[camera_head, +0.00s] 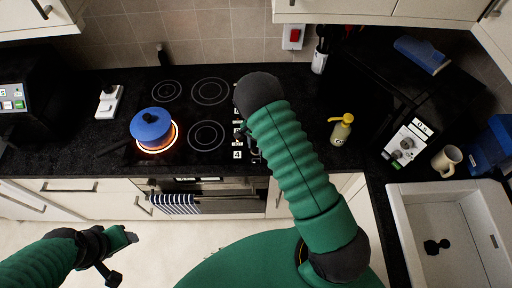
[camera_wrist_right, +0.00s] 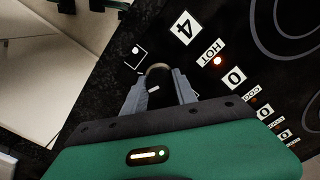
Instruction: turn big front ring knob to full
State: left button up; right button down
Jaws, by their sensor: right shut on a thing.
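My right gripper (camera_wrist_right: 160,84) is shut on a small knob (camera_wrist_right: 158,68) at the hob's front corner. Only the knob's tan rounded edge shows between the fingertips. Beside it are labels "4" (camera_wrist_right: 184,28), "HOT" (camera_wrist_right: 213,51) with a lit red lamp (camera_wrist_right: 218,61), and "0" (camera_wrist_right: 236,77). In the head view my right forearm hides this gripper and knob. The front left ring (camera_head: 157,149) glows orange under a blue lidded pan (camera_head: 151,125). My left gripper (camera_head: 120,257) is open and empty above the floor at lower left.
The black hob (camera_head: 181,107) has other dark rings. A striped towel (camera_head: 174,203) hangs on the oven front below. A yellow bottle (camera_head: 341,128), a mug (camera_head: 446,160) and a white sink (camera_head: 413,216) are on the right. The pan handle points left.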

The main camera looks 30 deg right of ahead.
jog(key=m, duration=0.3)
jog(key=shift+w+d+r+m, duration=0.15)
jog(key=shift+w+r+m, duration=0.05)
jog(key=shift+w+m, duration=0.1)
jog(key=shift+m+b, duration=0.3)
jog(key=shift+m, duration=1.6)
jog(key=shift+r, duration=0.1)
jog(key=c, duration=1.3)
grip_release()
jog(key=shift+c, duration=0.2)
jog(key=o, duration=0.3)
jog(key=shift+s, duration=0.15)
jog(key=shift+o, duration=0.2)
jog(key=shift+f, duration=0.2)
